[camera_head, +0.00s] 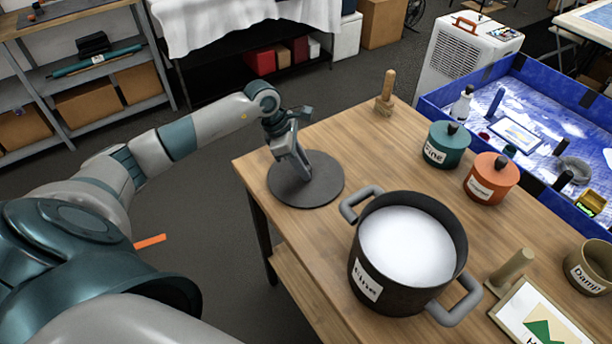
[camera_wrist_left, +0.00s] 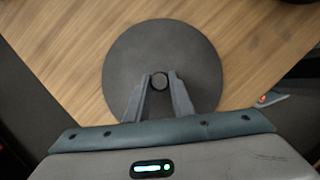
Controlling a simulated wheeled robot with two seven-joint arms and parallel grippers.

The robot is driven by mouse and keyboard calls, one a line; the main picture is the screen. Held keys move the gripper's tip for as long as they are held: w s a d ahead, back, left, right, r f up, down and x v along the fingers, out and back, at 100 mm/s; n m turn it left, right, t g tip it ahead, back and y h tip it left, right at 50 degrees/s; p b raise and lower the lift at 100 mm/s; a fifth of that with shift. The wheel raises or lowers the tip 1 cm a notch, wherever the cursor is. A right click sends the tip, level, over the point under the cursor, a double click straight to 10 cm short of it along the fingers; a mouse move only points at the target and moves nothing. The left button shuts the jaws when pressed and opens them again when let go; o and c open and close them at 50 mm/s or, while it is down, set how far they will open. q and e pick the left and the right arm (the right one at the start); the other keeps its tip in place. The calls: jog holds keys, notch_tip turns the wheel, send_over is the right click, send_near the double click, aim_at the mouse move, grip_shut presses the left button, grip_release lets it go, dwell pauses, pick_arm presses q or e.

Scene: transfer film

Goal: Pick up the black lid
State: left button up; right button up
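The black lid (camera_head: 325,181) is a flat dark disc lying on the wooden table near its left edge. It also shows in the left wrist view (camera_wrist_left: 150,40), with a small round knob (camera_wrist_left: 159,81) at its middle. My left gripper (camera_head: 303,178) points down over the lid. In the left wrist view its two fingertips (camera_wrist_left: 159,76) stand on either side of the knob, very close to it. I cannot tell whether they touch or grip it. The black pot (camera_head: 375,285) with grey handles stands uncovered to the right, filled with white material. My right gripper is not in view.
Green (camera_head: 446,145) and orange (camera_head: 491,178) lidded pots stand farther right. A blue-walled tray (camera_head: 445,117) lies beyond them. Bare tabletop (camera_head: 375,155) lies between the lid and these pots.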

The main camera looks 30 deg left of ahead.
pick_arm(q)
grip_shut()
jog(key=shift+r, duration=0.1)
jog(key=shift+r+b, duration=0.5)
jog(key=shift+r, duration=0.15)
notch_tip(320, 180, up, 7)
jog(key=b, duration=0.3)
jog(key=shift+r, duration=0.75)
jog(key=shift+s, duration=0.1)
